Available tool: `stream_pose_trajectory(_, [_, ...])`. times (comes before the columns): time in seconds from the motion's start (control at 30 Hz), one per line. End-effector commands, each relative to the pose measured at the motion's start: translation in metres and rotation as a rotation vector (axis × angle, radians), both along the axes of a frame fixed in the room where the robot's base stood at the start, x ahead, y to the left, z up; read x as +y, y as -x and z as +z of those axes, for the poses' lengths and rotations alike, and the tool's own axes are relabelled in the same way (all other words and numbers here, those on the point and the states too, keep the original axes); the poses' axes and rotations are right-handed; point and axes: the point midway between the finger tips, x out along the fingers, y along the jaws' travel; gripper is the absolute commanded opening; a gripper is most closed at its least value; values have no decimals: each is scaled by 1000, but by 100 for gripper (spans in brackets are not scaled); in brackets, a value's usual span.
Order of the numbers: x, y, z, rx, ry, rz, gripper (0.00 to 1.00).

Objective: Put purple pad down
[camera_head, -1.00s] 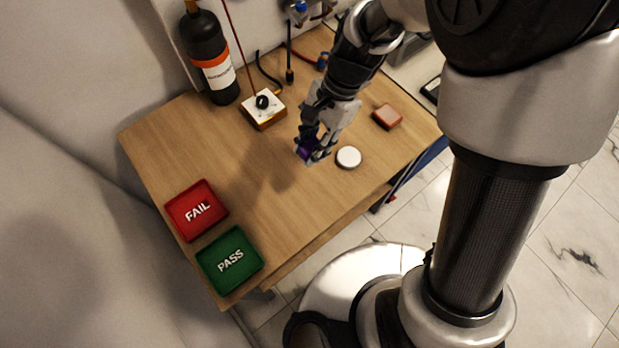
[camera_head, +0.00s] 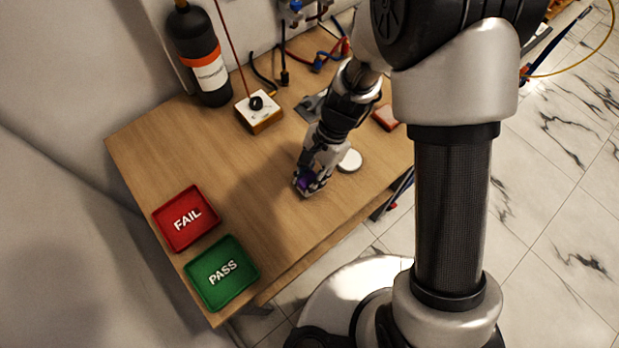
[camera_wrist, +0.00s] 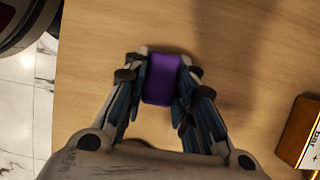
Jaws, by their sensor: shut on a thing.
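The purple pad (camera_wrist: 161,79) is a small rounded block between the fingertips in the wrist view. It also shows as a small purple patch in the head view (camera_head: 304,184), mostly hidden by the fingers. My gripper (camera_head: 309,187) is shut on it, low over the wooden table (camera_head: 255,200), to the left of a white round disc (camera_head: 350,160). In the wrist view my gripper (camera_wrist: 160,78) has one finger on each side of the pad. I cannot tell whether the pad touches the table.
A red FAIL tray (camera_head: 187,218) and a green PASS tray (camera_head: 222,273) lie at the table's left front. A white-topped box with a black knob (camera_head: 258,112), a black bottle (camera_head: 200,60) and a red block (camera_head: 385,117) stand farther back. Bare wood lies between gripper and trays.

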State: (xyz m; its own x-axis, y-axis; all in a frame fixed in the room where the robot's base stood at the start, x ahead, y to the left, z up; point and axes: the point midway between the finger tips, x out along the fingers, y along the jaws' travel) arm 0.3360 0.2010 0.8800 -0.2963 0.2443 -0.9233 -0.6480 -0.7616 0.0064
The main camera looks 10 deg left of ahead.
Motion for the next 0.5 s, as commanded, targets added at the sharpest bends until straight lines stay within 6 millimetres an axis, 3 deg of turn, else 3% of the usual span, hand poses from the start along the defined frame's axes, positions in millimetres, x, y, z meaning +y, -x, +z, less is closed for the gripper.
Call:
stream_pose_trajectory(0.27, [0, 0, -3, 0, 0, 0, 6])
stream_pose_trajectory(0.3, [0, 0, -2, -1, -1, 1, 27])
stream_pose_trajectory(0.5, [0, 0, -1, 0, 0, 1, 41])
